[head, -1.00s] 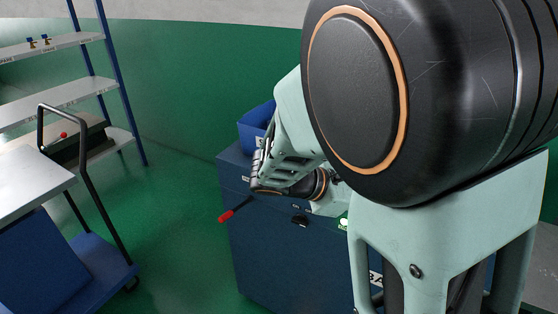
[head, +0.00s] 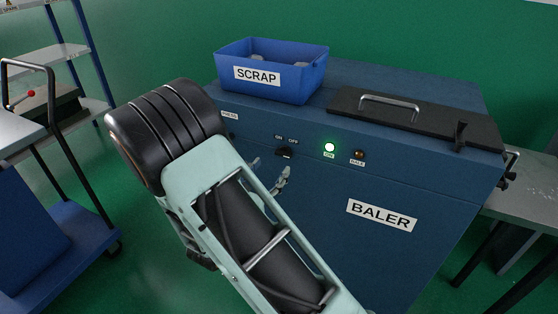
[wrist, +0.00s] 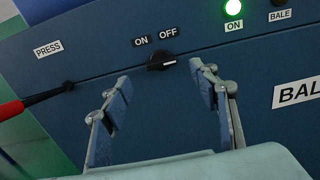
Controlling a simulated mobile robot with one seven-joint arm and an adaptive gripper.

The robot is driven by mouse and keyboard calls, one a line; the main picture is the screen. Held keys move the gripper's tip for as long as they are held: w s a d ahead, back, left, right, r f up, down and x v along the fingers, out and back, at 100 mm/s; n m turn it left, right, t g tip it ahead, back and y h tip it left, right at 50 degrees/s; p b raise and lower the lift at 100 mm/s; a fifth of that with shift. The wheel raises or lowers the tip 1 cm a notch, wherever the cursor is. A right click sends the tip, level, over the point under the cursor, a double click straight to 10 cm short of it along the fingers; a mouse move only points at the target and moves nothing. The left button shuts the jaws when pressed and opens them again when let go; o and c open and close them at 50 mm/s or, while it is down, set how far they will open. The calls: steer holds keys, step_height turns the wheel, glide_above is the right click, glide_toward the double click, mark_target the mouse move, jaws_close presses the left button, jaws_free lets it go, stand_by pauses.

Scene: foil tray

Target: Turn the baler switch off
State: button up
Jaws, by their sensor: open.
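The baler switch (head: 285,152) is a small black rotary knob on the front of the blue baler (head: 400,180), under ON and OFF labels. In the wrist view the switch (wrist: 162,62) sits ahead of and between my open fingers. Its bar lies nearly sideways; I cannot tell surely which label it points at. The green ON lamp (head: 329,147) is lit; it also shows in the wrist view (wrist: 233,8). My gripper (head: 271,172) is open and empty, close to the panel, partly hidden by my arm in the head view. Its fingertips (wrist: 160,78) appear apart from the knob.
A lever with a red handle (wrist: 12,109) sticks out beside the PRESS label, left of my fingers. A dark BALE button (head: 359,154) is right of the lamp. A blue SCRAP bin (head: 270,75) and a black handled lid (head: 410,115) are on top. A trolley (head: 70,240) stands left.

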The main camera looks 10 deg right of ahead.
mark_target(282, 154)
steer(key=x, duration=0.6)
steer(key=shift+w+d+b, duration=0.2)
steer(key=shift+b, duration=0.15)
steer(key=c, duration=1.2)
steer(key=shift+o, duration=0.2)
